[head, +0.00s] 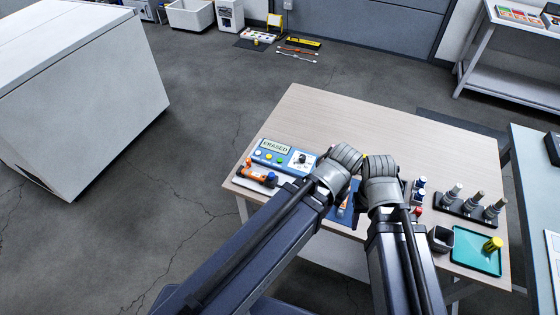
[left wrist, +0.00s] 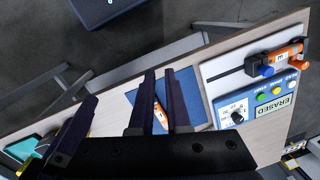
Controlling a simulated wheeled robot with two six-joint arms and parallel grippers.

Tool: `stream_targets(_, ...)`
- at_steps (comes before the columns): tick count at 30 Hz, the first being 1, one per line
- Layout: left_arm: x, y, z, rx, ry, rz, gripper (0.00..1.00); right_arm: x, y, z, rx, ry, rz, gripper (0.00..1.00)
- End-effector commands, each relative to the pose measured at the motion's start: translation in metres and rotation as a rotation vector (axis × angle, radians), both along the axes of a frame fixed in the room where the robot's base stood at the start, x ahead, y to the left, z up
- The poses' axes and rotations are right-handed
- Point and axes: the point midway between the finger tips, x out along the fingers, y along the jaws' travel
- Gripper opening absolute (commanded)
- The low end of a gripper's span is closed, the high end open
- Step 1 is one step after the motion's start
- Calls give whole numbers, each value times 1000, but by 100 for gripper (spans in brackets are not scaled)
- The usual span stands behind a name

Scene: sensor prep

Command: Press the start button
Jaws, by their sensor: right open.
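The blue control box (head: 287,158) stands at the table's left end; its display reads ERASED. It carries white, yellow and green (head: 279,161) buttons and a dark knob. My right gripper (head: 381,185) is open beside the left one. In the head view the wrists hide most of the fingers.
An orange and blue device (head: 260,175) lies by the box's front edge. At the table's right are a black rack (head: 470,208) of grey parts, a dark watch-like item (head: 440,239) and a teal tray (head: 476,252) with a yellow cylinder. The table's far half (head: 380,118) is clear.

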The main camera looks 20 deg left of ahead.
Motion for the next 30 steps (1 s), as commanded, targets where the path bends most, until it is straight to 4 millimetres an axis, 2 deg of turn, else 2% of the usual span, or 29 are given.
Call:
stream_targets(1, 0, 0, 0, 0, 0, 0, 8, 0, 0, 0, 0, 0, 0, 50)
stream_targets(3, 0, 0, 0, 0, 0, 0, 0, 0, 0, 0, 0, 0, 0, 50)
stream_targets(30, 0, 0, 0, 0, 0, 0, 0, 0, 0, 0, 0, 0, 0, 50)
